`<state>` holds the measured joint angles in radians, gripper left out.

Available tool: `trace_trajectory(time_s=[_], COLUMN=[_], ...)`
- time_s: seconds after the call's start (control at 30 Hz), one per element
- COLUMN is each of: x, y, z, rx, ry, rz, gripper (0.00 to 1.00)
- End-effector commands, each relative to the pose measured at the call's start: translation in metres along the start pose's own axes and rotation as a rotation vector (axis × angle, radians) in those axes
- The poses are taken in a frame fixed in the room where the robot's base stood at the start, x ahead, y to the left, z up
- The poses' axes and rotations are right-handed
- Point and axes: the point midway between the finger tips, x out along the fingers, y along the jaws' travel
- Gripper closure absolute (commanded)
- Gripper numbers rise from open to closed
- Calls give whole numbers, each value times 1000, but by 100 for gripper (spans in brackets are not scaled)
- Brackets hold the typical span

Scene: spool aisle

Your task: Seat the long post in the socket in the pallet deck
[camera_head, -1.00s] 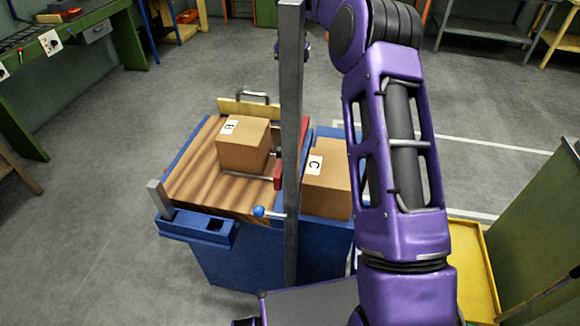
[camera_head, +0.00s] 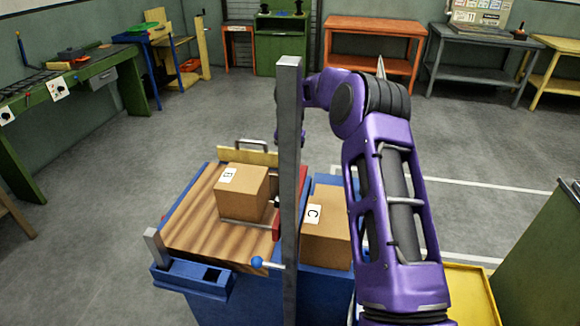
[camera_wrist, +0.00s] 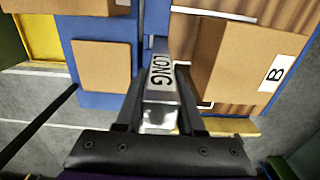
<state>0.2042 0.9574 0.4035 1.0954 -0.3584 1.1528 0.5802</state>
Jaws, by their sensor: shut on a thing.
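The long post (camera_head: 289,170) is a tall grey square bar, held about upright in the head view; its lower end runs out of the picture. In the wrist view the post (camera_wrist: 162,78) carries the word LONG. My gripper (camera_wrist: 158,95) is shut on it, one dark finger on each side. In the head view the gripper is mostly hidden behind the post. A dark square opening, which looks like the socket (camera_head: 212,275), is in a blue block at the deck's near left. The post is right of that opening in the picture. A short grey post (camera_head: 156,247) stands at the block's left end.
Box B (camera_head: 242,195) sits on the wooden deck (camera_head: 190,225); box C (camera_head: 326,230) sits on the blue part at right. A blue-knobbed handle (camera_head: 258,262) and a red part (camera_head: 276,228) are near the post. Open floor lies left of the pallet.

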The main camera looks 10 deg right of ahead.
Motion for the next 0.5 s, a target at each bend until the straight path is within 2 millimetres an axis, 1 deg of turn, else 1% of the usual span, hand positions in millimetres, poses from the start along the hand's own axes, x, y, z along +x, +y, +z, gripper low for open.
trace_trajectory(time_s=[0.13, 0.17, 0.2, 0.3, 0.5], x=[4, 3, 3, 3, 3], y=[0, 0, 0, 0, 0], z=[0, 0, 0, 0, 0], rx=[0, 0, 0, 0, 0], ry=[0, 0, 0, 0, 0], rz=[1, 1, 1, 1, 1], gripper=[100, 57, 50, 33, 33])
